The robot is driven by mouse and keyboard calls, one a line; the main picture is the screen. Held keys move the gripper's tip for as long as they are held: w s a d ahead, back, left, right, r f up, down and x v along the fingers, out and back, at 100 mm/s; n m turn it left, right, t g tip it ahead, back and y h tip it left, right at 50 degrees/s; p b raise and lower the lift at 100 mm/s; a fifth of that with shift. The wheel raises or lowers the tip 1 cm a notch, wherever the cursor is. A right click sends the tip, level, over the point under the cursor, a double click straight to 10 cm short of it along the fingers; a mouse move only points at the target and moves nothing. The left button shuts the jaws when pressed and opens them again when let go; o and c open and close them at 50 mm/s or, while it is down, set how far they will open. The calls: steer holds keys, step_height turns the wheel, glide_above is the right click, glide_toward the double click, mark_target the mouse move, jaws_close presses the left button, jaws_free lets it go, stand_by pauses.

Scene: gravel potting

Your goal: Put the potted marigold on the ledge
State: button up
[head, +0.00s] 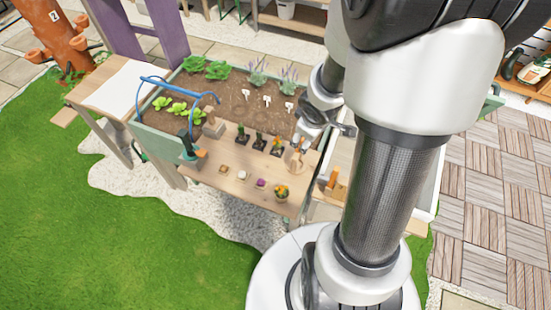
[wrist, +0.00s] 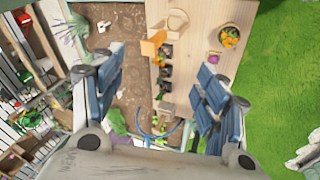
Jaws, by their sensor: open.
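The potted marigold (head: 282,193), with orange-yellow flowers and green leaves, stands upright at the near right part of the wooden board (head: 232,178) fixed to the planter. It also shows in the wrist view (wrist: 230,37), seen from above near the board's edge by the lawn. My gripper (wrist: 162,62) is open and empty, with its blue-padded fingers spread wide above the bed and board. The marigold is outside the space between the fingers. In the head view my arm hides part of the gripper and the right side of the planter. I cannot tell which surface is the ledge.
Small dark seedling pots (head: 259,143) stand in a row behind the marigold. A blue hoop (head: 180,85) arches over the bed's left end. A side table (head: 105,90) adjoins the left.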

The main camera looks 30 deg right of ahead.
step_height(320, 180, up, 9)
steer(key=s+a+m+h, duration=0.1)
steer(key=a+m, duration=0.1)
steer(key=a, duration=0.1)
steer(key=s+a+r+m+y, duration=0.3)
steer(key=s+a+r, duration=0.7)
steer(key=a, duration=0.5)
steer(key=s, duration=0.2)
steer(key=shift+s+a+r+t, duration=0.15)
steer(key=shift+s+a+t, duration=0.15)
steer(key=shift+s, duration=0.1)
steer(key=shift+d, duration=0.1)
